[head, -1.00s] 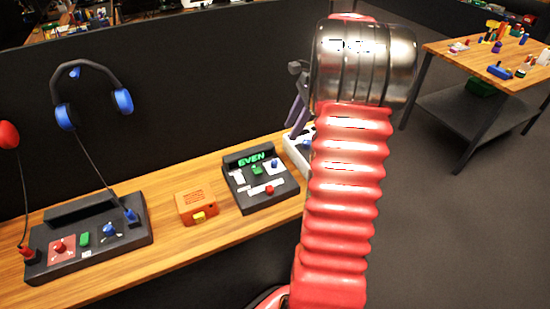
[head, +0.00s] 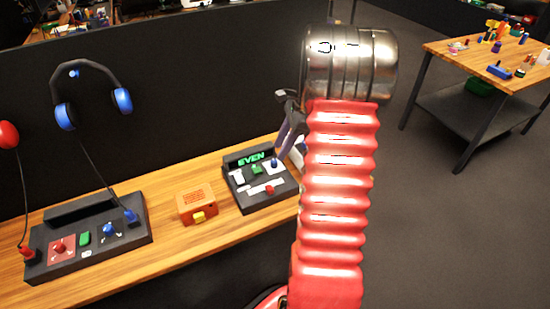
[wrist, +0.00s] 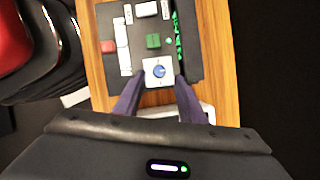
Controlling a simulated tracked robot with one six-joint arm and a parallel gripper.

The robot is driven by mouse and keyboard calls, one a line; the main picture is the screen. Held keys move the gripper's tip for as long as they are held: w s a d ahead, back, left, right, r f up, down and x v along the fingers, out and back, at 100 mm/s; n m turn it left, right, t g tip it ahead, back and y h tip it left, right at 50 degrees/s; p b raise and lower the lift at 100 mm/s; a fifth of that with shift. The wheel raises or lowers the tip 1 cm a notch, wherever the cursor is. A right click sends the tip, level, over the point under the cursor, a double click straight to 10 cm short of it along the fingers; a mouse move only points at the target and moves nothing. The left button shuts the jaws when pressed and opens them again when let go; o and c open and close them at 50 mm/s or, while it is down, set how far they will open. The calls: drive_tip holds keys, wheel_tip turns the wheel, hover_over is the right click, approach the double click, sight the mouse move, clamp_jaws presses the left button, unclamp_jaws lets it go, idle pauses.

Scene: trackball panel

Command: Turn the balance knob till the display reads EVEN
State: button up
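The dark trackball panel (head: 262,204) lies on the wooden bench, and its green display (head: 251,158) reads EVEN. A blue knob (head: 274,163) stands on a white square at the panel's right; which knob is labelled balance is too small to read. In the wrist view the blue knob (wrist: 159,71) shows just beyond and between the two dark purple fingertips. My gripper (wrist: 159,82) is open, with a gap between its fingers and nothing held. In the head view my gripper (head: 281,150) points down beside the blue knob; contact cannot be told.
The panel also carries a green block (head: 257,169) and a red knob (head: 269,189). An orange box (head: 196,205) stands to its left, then a dark headphone console (head: 140,240). A dark partition (head: 190,90) rises behind. A white object behind my arm is mostly hidden.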

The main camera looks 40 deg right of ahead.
sight(274, 161)
drive_tip(key=shift+x, duration=2.65)
drive_tip(key=shift+a, duration=0.1)
drive_tip(key=shift+c, duration=0.2)
clamp_jaws()
